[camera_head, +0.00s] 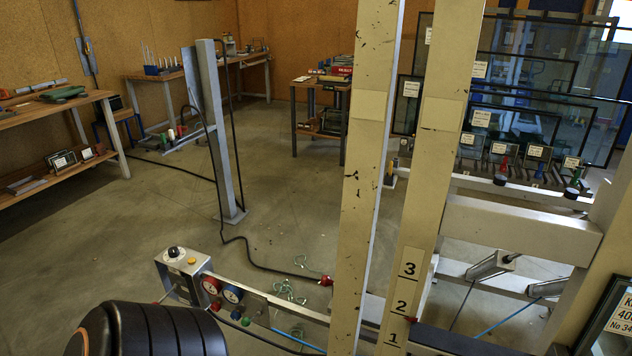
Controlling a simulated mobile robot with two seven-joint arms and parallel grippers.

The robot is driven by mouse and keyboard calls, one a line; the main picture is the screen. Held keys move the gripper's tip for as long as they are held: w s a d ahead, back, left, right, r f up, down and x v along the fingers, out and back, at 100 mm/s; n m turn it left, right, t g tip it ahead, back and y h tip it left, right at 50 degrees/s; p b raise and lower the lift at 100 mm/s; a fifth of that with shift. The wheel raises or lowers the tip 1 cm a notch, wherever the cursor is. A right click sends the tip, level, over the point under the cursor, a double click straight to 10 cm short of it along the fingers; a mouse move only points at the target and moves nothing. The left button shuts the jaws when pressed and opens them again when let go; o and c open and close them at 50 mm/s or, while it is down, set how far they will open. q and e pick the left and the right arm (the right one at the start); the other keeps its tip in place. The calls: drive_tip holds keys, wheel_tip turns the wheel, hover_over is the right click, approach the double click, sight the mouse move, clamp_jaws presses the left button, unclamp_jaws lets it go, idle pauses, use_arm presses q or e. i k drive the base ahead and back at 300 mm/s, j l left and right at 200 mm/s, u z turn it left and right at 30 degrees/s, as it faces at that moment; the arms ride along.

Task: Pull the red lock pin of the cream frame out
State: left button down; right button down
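The cream frame shows as two tall, scuffed posts, the left post (362,180) and the right post (432,180). The right post carries a scale marked 1, 2, 3 (405,290) near its lower end. A small red piece (411,319) sits at the right post beside the 2; it may be the lock pin, but it is too small to tell how deep it sits. Neither of my grippers is in view. A black ribbed rounded part at the bottom left appears to be mine.
A grey column (208,130) stands behind with a black cable on the floor. Glass panes (520,70) lean at the right. Open floor (100,235) lies left.

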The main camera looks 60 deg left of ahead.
sight(326, 280)
drive_tip(key=u, duration=0.4)
drive_tip(key=j+u, duration=0.15)
drive_tip(key=u, duration=0.25)
drive_tip(key=j+u, duration=0.1)
drive_tip(key=u, duration=0.3)
drive_tip(key=k+j+u, duration=0.1)
drive_tip(key=u, duration=0.3)
drive_tip(key=z, duration=1.35)
drive_tip(key=u, duration=1.75)
drive_tip(key=j+u, duration=0.2)
drive_tip(key=i+j+u, duration=0.2)
drive_tip(key=k+j, duration=0.1)
